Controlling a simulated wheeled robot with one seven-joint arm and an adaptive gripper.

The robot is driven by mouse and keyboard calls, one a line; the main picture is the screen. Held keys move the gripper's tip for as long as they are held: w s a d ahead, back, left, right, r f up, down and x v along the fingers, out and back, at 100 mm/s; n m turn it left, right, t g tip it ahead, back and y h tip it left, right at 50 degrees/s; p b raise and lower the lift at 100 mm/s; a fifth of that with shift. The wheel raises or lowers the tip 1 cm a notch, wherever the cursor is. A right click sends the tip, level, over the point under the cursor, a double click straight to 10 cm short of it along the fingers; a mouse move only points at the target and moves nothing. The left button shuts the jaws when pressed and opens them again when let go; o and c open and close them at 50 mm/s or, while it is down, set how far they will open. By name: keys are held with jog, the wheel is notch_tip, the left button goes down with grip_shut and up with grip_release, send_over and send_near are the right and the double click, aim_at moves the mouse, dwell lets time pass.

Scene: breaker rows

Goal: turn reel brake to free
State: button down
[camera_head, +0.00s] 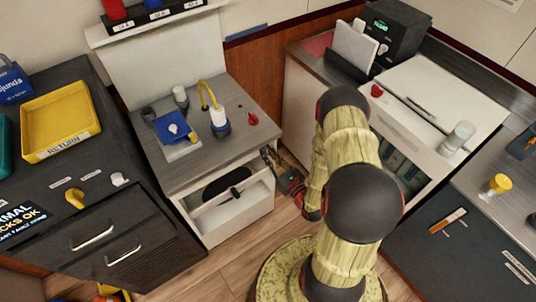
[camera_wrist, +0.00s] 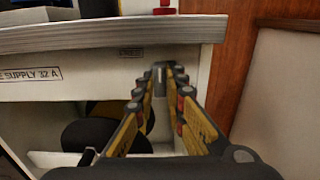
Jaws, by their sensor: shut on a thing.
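My gripper (camera_wrist: 160,75) is shut on a small grey upright piece, which I take to be the reel brake (camera_wrist: 158,72), on the white cabinet front just below the worktop edge. The fingers cover much of it, so its setting cannot be told. A small label (camera_wrist: 131,52), too blurred to read, is beside it. In the head view my gripper (camera_head: 268,153) is at the right end of the white cabinet (camera_head: 240,215). The dark reel (camera_head: 225,187) shows in the cabinet's opening; it also shows in the wrist view (camera_wrist: 90,136), with some yellow.
A dark drawer unit (camera_head: 120,225) stands left. A brown wood panel (camera_wrist: 240,70) is close on the right of my gripper.

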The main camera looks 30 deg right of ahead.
jog(key=shift+f, duration=0.1)
jog(key=c, duration=1.9)
grip_release()
jog(key=shift+o, duration=0.3)
jog(key=shift+s, duration=0.1)
jog(key=s, duration=0.7)
jog(key=shift+s, duration=0.2)
jog(key=shift+d, duration=0.1)
